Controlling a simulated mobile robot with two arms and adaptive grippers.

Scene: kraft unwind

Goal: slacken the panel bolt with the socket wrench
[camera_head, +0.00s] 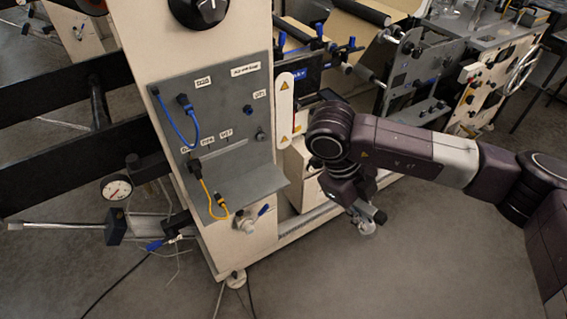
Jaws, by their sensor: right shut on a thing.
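The grey panel (222,125) is on the front of a cream machine column. A small dark round bolt-like fitting (261,135) sits at its right side; I cannot tell for sure that it is the panel bolt. My right gripper (369,219) points down over the floor, to the right of and lower than the panel, clear of it. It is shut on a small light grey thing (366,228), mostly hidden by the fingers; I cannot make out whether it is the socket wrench. My left gripper is out of view.
A pressure gauge (116,188) and a metal rod (55,226) are at left. More machinery (450,80) stands behind.

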